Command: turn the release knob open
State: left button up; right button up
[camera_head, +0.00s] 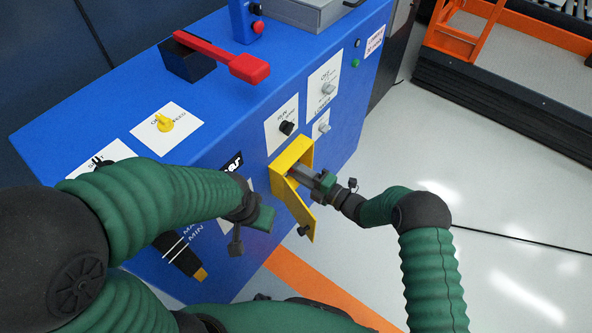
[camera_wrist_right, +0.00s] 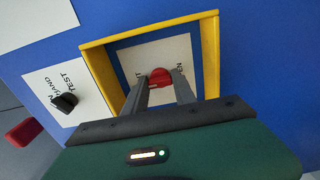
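The red knob (camera_wrist_right: 159,77) sits on a white label inside a yellow-framed box (camera_wrist_right: 209,55) on the blue cabinet. The label's lettering is partly hidden. In the head view, the yellow box (camera_head: 278,170) has its cover (camera_head: 301,212) swung open, and my right gripper hides the knob. My right gripper (camera_wrist_right: 161,86) reaches into the box with its fingers apart, one on each side of the knob; I cannot tell whether they touch it. My left gripper (camera_head: 238,240) hangs in front of the cabinet, left of the box; its fingers are unclear.
The blue cabinet (camera_head: 225,110) carries a yellow knob (camera_head: 164,122), a red lever (camera_head: 248,67), a black selector (camera_head: 287,127) and grey selectors to its right. An orange-framed platform (camera_head: 510,30) stands at the back right.

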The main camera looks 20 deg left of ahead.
jog(key=shift+f, duration=0.1)
grip_shut()
